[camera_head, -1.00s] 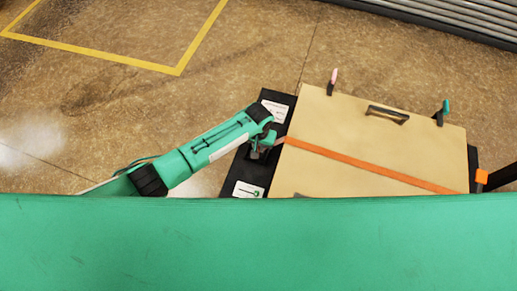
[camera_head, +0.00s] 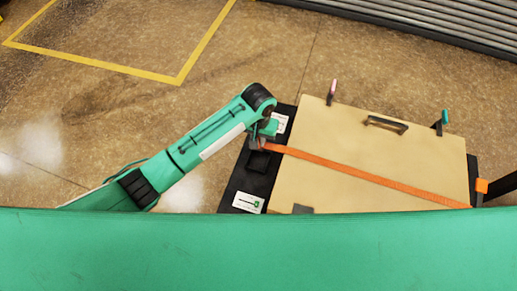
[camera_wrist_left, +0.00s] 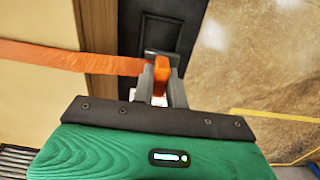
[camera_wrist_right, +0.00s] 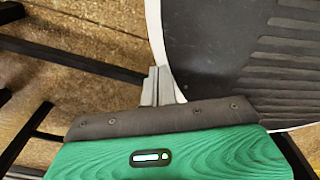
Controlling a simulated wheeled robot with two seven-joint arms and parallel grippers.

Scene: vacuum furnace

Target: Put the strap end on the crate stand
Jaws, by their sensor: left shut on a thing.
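A flat tan crate (camera_head: 350,160) lies on a black crate stand (camera_head: 234,184), whose left edge with white labels shows beyond the crate. An orange strap (camera_head: 370,175) crosses the crate top from its right side to my left gripper (camera_head: 258,144). In the left wrist view, my left gripper (camera_wrist_left: 160,82) is shut on the orange strap end (camera_wrist_left: 161,68), above the stand's black edge (camera_wrist_left: 165,15) and a dark square recess (camera_wrist_left: 160,33). My right gripper (camera_wrist_right: 158,86) looks shut and empty beside a dark ribbed surface; it is outside the head view.
The crate top carries a black handle (camera_head: 386,124) and two small upright clamps, one pink-tipped (camera_head: 331,92) and one green-tipped (camera_head: 442,121). Open floor lies left of the stand. A grey slatted structure (camera_head: 430,25) stands at the back right.

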